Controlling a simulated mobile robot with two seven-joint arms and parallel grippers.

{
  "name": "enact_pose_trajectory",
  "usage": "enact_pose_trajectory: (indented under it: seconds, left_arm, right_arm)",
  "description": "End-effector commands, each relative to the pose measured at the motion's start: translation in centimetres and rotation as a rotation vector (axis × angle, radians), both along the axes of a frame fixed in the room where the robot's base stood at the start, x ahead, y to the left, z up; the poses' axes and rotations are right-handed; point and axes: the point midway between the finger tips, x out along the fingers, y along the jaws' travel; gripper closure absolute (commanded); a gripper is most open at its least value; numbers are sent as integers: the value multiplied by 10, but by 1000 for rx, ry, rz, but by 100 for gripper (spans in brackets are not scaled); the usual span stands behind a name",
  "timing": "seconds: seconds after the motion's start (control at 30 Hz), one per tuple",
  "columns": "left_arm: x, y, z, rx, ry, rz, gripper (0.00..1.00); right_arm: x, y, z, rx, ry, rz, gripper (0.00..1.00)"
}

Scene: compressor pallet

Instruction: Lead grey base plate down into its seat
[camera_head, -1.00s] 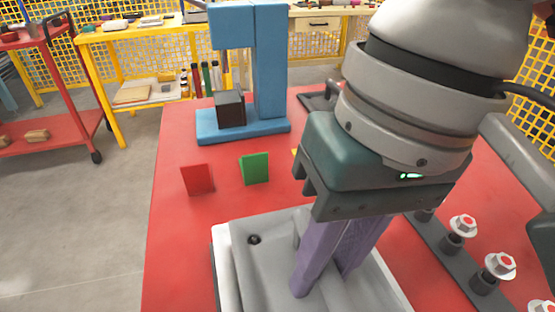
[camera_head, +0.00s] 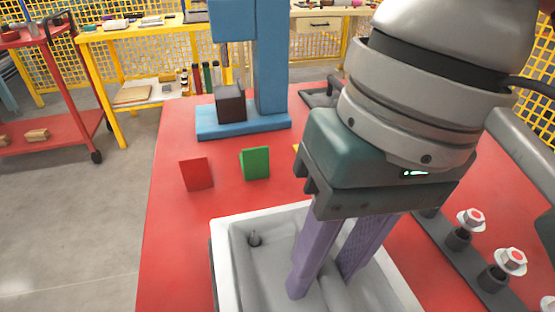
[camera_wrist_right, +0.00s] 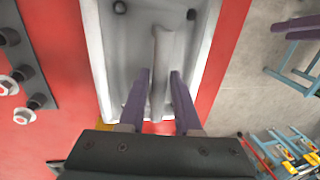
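The grey base plate (camera_head: 262,275) lies low inside a pale tray-like seat (camera_head: 268,211) on the red table top. A pin stands up near the plate's far left corner. In the right wrist view the plate (camera_wrist_right: 138,42) has a raised middle rib (camera_wrist_right: 163,50), with a dark pin on each side at the far end. My right gripper (camera_head: 322,285) is open, its purple fingers pointing down on either side of the rib. In the wrist view gaps show between the fingers (camera_wrist_right: 159,73) and the rib. The plate's near end is out of the head view. My left gripper is not in view.
A red card (camera_head: 196,174) and a green card (camera_head: 255,163) stand beyond the seat. A blue press (camera_head: 271,70) with a dark block (camera_head: 230,103) is behind them. A dark rail with several red-topped bolts (camera_head: 471,220) lies right of the seat. Bare table is at left.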

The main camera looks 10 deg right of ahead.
Motion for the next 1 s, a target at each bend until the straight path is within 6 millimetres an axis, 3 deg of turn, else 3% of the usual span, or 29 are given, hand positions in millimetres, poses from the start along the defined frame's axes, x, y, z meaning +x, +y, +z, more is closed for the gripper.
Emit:
enact_pose_trajectory:
  seconds: [0.03, 0.2, 0.53, 1.0]
  left_arm:
    - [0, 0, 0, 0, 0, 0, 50]
    - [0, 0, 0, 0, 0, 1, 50]
    - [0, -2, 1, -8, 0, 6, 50]
    - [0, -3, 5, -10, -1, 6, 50]
  right_arm:
    - [0, 0, 0, 0, 0, 0, 61]
    - [0, 0, 0, 0, 1, 0, 43]
    - [0, -2, 6, -1, 0, -1, 43]
    - [1, -18, 88, -1, -2, 0, 43]
